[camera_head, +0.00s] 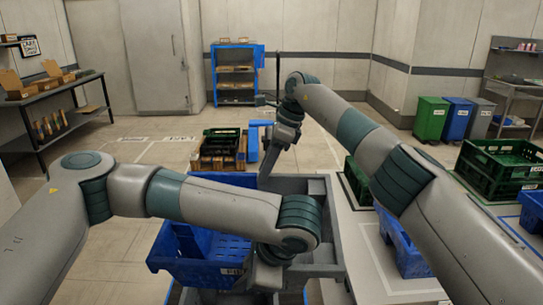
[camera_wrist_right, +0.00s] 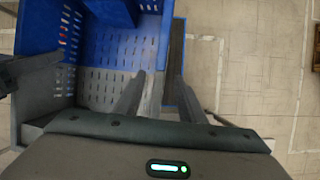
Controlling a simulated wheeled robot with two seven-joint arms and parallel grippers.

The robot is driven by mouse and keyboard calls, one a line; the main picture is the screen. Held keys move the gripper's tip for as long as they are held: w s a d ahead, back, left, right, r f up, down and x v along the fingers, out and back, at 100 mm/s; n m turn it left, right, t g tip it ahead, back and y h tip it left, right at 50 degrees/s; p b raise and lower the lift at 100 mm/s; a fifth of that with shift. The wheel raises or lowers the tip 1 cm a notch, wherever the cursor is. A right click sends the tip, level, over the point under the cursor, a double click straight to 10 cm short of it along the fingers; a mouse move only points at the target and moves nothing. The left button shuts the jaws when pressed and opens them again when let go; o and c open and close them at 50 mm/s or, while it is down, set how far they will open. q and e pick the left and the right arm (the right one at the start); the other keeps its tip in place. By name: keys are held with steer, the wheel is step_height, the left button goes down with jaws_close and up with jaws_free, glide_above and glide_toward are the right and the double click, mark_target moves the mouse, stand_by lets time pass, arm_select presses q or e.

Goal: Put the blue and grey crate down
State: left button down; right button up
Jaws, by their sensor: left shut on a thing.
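The blue and grey crate (camera_head: 190,268) is below my arms at the bottom centre of the head view. Its blue slotted wall and grey parts show, and my left forearm hides much of it. Its slotted blue inside (camera_wrist_right: 105,85) fills the upper left of the right wrist view. My left gripper (camera_head: 300,271) is at the crate's near side, shut on it; its fingertips are hard to make out. My right gripper (camera_head: 268,165) is at the crate's far side. In the right wrist view its fingers (camera_wrist_right: 160,98) stand apart, with a grey edge between them.
A blue shelf (camera_head: 236,75) is at the back wall. Open floor lies left of the crate.

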steer(key=shift+x, duration=1.75)
jaws_close()
arm_select(q)
steer(key=c, duration=1.6)
jaws_free()
arm_select(e)
steer(key=shift+r, duration=0.1)
arm_select(q)
steer(key=shift+r, duration=0.1)
steer(key=v, duration=1.2)
steer(key=shift+w+d, duration=0.1)
